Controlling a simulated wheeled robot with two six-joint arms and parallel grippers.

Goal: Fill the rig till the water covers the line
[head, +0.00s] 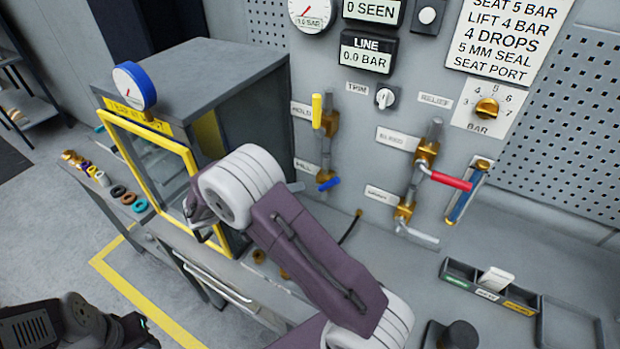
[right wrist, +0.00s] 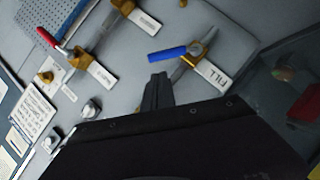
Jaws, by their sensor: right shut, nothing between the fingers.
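The rig's panel carries the fill valve, whose blue handle (head: 328,184) shows beside my right arm in the head view. In the right wrist view the blue handle (right wrist: 168,53) stands out from a brass valve body near the FILL label (right wrist: 208,74). My right gripper (right wrist: 157,80) is shut and empty, with its tips close to the handle; I cannot tell whether they touch. In the head view its fingers are hidden by my arm. Part of my left arm shows at lower left, without its fingers. I cannot make out any water or the line.
A yellow-handled valve (head: 317,110) is above the fill valve. A red-handled valve (head: 450,180) is to the right. A yellow-framed cabinet (head: 187,155) stands left of the panel. The line display (head: 366,54) reads 0.0 bar. A small tray (head: 462,270) sits on the bench.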

